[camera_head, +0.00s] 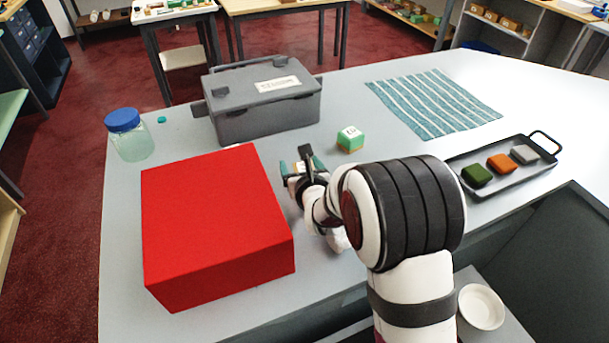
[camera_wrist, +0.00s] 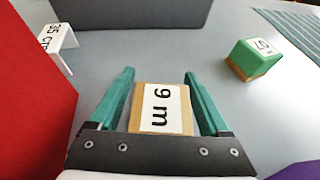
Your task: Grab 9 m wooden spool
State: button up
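The wooden spool (camera_wrist: 160,108) is a tan block with a white label reading "9 m" on its top. It sits on the grey counter between the two teal fingers of my gripper (camera_wrist: 158,76) in the wrist view. The fingers stand apart on either side of it, and I see no clear grip on it. In the head view my gripper (camera_head: 301,165) is low over the counter, just right of the red box, and the spool is mostly hidden there by the gripper and arm.
A large red box (camera_head: 215,220) stands close left. A green-and-white cube (camera_head: 350,139) sits beyond to the right. A small white piece labelled "35 CT" (camera_wrist: 57,42) is at left. Behind are a grey case (camera_head: 262,108) and a blue-lidded jar (camera_head: 130,137). Counter between cube and gripper is clear.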

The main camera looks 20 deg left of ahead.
grip_shut()
